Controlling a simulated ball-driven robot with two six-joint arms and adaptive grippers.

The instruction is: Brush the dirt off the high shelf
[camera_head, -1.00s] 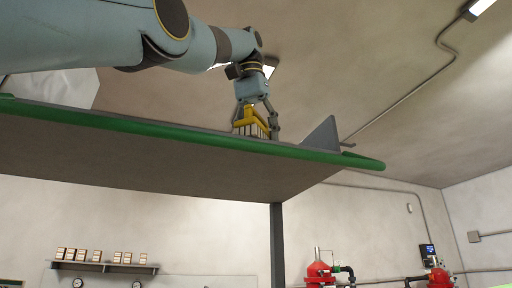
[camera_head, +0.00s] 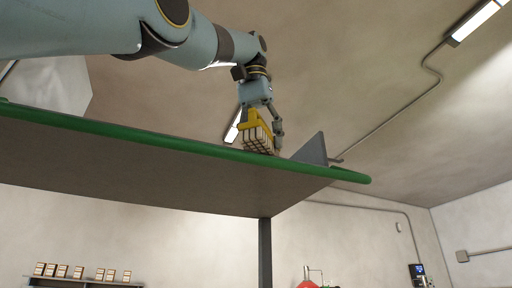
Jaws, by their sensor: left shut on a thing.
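The high shelf (camera_head: 150,148) spans the left and middle, seen from below, with a green front edge. My left gripper (camera_head: 262,128) is over the shelf near its right end, shut on a yellow brush (camera_head: 255,123) with pale bristles. The bristles point down and toward me, at the shelf's front edge; I cannot tell whether they touch the shelf. The shelf's top surface is hidden from this low view, so no dirt shows. My right gripper is not in view.
A grey upright plate (camera_head: 313,150) stands at the shelf's right end, just right of the brush. A dark post (camera_head: 265,250) is below the shelf. A small wall shelf with several boxes (camera_head: 62,271) is at the lower left. The space right of the shelf is open.

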